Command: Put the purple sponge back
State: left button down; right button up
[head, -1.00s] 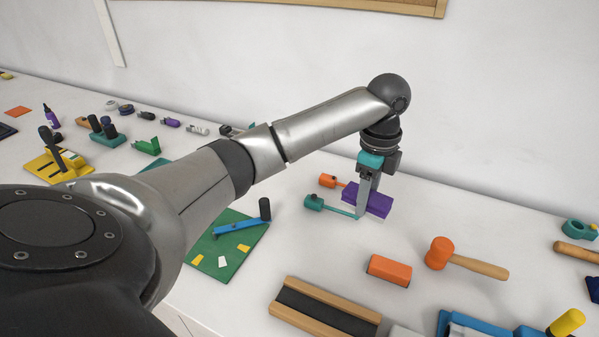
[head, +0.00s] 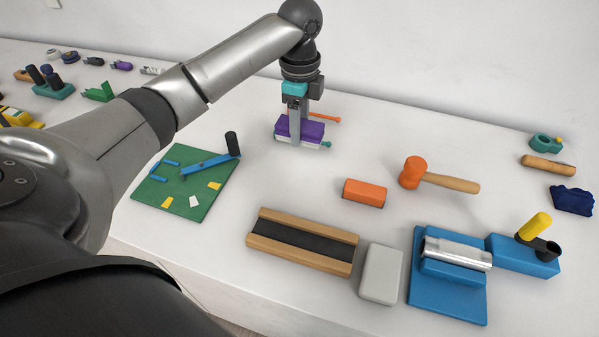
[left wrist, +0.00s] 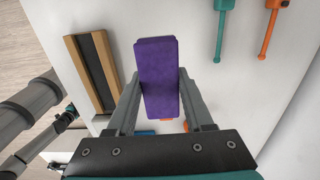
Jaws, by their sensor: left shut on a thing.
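The purple sponge (head: 314,130) is a block with a pale layer showing along its lower edge. My left gripper (head: 296,138) points down and is shut on it, near the back of the table. I cannot tell the height of the sponge above the table. In the left wrist view the sponge (left wrist: 158,70) sits upright in the picture between the two grey fingers (left wrist: 158,92). In that view a dark gripper-like part with teal, probably my right gripper (left wrist: 66,117), shows small at the lower left. Its jaws are unclear.
An orange-handled tool (head: 325,117) and a teal tool (head: 327,145) lie by the sponge, partly hidden. A wooden-railed tray (head: 262,241), a grey block (head: 381,273), an orange block (head: 364,193), a mallet (head: 440,180), a blue fixture (head: 450,300) and a green board (head: 212,205) lie nearer.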

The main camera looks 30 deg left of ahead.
pick_arm(q)
send_over(299, 180)
notch_tip(299, 180, down, 10)
jog(key=shift+d+b, duration=0.15)
jog(key=shift+b, duration=0.3)
notch_tip(299, 180, down, 4)
jog(key=shift+r+p, duration=0.2)
jog(key=shift+p, duration=0.1)
jog(key=shift+f, duration=0.1)
jog(key=shift+f, duration=0.2)
jog(key=shift+c, duration=1.4)
grip_release()
